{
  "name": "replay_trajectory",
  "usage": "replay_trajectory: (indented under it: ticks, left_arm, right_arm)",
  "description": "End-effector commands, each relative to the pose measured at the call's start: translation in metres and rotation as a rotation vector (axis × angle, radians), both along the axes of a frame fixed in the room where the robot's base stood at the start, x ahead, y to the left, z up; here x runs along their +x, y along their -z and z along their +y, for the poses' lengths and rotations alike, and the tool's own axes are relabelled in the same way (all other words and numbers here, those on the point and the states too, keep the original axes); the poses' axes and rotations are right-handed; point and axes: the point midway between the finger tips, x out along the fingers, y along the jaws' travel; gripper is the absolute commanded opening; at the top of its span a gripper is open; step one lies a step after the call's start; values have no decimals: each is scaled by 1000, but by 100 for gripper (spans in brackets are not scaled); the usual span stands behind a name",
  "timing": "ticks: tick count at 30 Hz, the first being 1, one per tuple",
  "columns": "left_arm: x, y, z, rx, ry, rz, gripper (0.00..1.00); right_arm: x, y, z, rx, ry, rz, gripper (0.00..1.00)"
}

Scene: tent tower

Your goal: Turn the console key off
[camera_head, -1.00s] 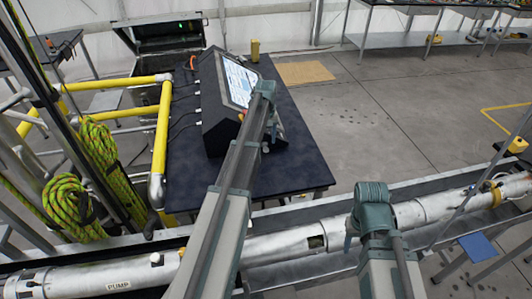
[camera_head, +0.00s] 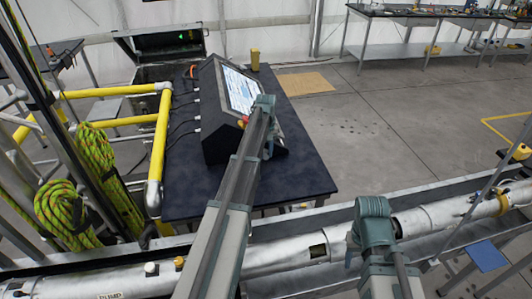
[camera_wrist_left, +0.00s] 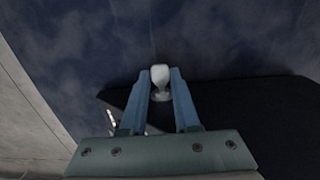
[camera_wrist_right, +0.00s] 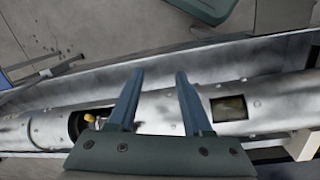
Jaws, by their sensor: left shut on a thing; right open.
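The console (camera_head: 222,105) is a black sloped box with a lit screen (camera_head: 241,88), standing on a dark table. In the left wrist view the key (camera_wrist_left: 160,78) is a small pale knob on the console's dark face. My left gripper (camera_head: 268,145) is at the console's right end, its fingers (camera_wrist_left: 160,85) closed on both sides of the key. In the head view my own arm hides the key. My right gripper (camera_head: 352,250) is open and empty above the silver pipe; its spread fingers show in the right wrist view (camera_wrist_right: 156,78).
The dark table (camera_head: 300,178) has clear space right of the console. A silver pipe (camera_head: 285,254) lies in a metal trough along the front. Yellow railing (camera_head: 159,140) and coiled green ropes (camera_head: 62,213) stand at left. A yellow object (camera_head: 255,60) sits behind the console.

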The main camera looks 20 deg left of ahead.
Motion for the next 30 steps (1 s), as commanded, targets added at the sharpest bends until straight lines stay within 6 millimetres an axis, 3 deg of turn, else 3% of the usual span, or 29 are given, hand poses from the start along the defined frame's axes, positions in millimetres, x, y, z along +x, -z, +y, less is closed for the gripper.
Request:
replay_trajectory:
  ticks: [5,15,25,26,30]
  left_arm:
    - [-1,0,1,-7,-1,-5,0]
    - [-6,2,6,-184,-1,-138,0]
    - [-5,1,6,-199,0,-150,0]
    - [-5,1,6,-199,0,-150,32]
    - [-5,1,5,-198,0,-149,57]
  right_arm:
    - [0,0,0,0,0,0,50]
    - [0,8,0,0,0,0,50]
    - [0,8,0,0,0,0,50]
    - [0,8,0,0,0,0,50]
    - [0,8,0,0,0,0,50]
